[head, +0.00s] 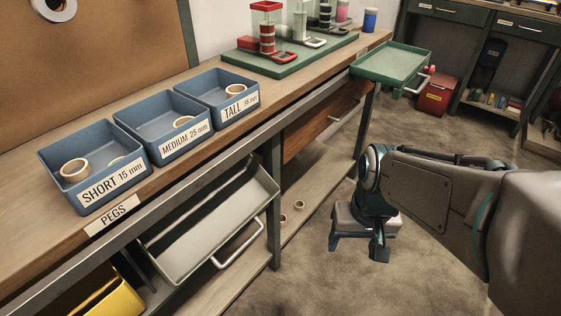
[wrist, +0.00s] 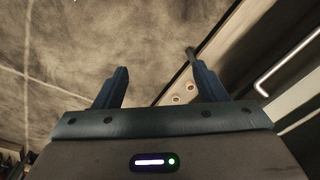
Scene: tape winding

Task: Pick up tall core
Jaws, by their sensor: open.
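A tan ring-shaped core (head: 236,91) lies in the blue bin labelled TALL (head: 214,116), rightmost of three bins on the bench in the head view. The bin's front wall and label hide its lower part. My gripper (head: 358,250) hangs pointing down over the floor, to the right of the bench and well away from the bins. In the wrist view my gripper (wrist: 160,76) has its two fingers wide apart with nothing between them. The bins and the core in the TALL bin do not show in the wrist view.
The MEDIUM bin (head: 147,125) and SHORT bin (head: 71,198) also hold cores. Two small rings (head: 299,205) lie on the lower shelf. A green peg board (head: 275,67) and green tray (head: 400,60) stand farther right. Floor around my gripper is clear.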

